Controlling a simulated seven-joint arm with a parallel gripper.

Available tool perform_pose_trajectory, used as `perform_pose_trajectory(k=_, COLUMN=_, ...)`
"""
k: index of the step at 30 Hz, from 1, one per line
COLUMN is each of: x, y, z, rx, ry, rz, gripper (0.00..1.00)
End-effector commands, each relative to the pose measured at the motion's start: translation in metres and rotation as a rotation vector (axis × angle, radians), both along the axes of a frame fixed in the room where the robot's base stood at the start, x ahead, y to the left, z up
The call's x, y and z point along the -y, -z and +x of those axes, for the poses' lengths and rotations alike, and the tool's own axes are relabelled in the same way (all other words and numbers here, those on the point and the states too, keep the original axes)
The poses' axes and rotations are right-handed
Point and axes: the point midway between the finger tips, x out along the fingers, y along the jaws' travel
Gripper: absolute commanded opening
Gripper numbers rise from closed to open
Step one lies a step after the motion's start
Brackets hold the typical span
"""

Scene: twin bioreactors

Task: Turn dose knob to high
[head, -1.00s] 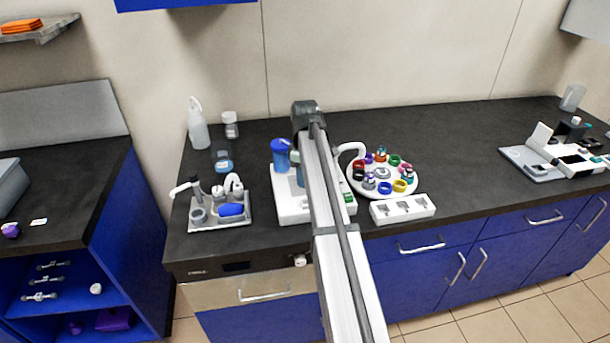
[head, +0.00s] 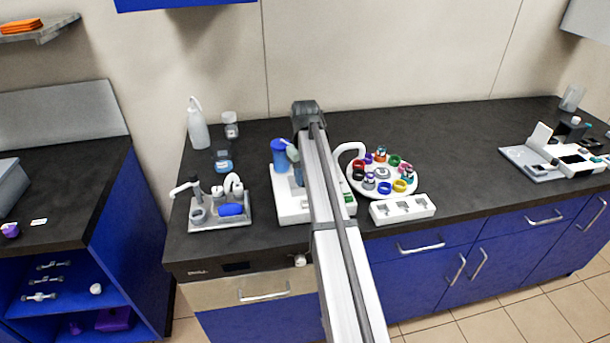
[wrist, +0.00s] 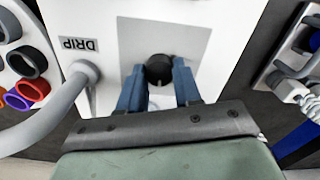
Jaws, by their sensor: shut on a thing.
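A round black knob (wrist: 159,71) stands on the white face of the bioreactor unit in the wrist view. My gripper (wrist: 158,88) has its two blue fingers on either side of the knob and is shut on it. No level marks for the knob can be read, so I cannot tell its setting. In the head view the white unit (head: 290,207) stands on the counter, mostly behind my arm. The knob and my fingertips cannot be made out there.
A "DRIP" label (wrist: 78,45) and a curved grey pipe (wrist: 62,98) lie left of the knob in the wrist view. In the head view a blue-topped vessel (head: 279,154), a round tray (head: 369,192) of coloured rings and a white slotted block (head: 403,209) stand close by.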

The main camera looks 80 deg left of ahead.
Motion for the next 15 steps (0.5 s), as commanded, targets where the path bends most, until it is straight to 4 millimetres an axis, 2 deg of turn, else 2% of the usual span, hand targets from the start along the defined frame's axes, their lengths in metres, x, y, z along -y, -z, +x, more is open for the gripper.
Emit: perform_pose_trajectory(k=15, x=-0.0003, y=-0.0004, z=0.0005, rx=0.0, ry=0.487, rz=0.0, gripper=0.03)
